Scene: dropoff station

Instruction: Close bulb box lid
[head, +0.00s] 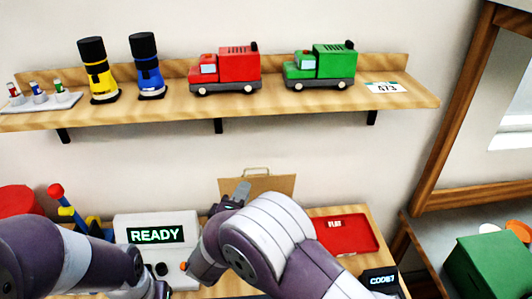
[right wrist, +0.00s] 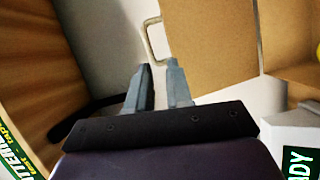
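The bulb box lid appears to be the tan panel (head: 270,184) with a pale wire handle (head: 257,170) on its top edge, standing up at the back of the table in the head view. In the right wrist view the tan panel (right wrist: 210,42) and the handle (right wrist: 152,38) lie just beyond my right gripper (right wrist: 159,68). Its two fingers are apart, with nothing seen between them. The handle's end is close to the fingertips; I cannot tell whether they touch. In the head view my right gripper (head: 232,197) is in front of the panel. The box body is mostly hidden by my right arm. My left arm enters at lower left; its fingers are out of frame.
A white console reading READY (head: 155,234) stands left of my right gripper. A red tray (head: 345,236) and a small dark display (head: 381,280) are on the right. A shelf (head: 270,106) with toy trucks runs above. A green box (head: 492,266) stands far right.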

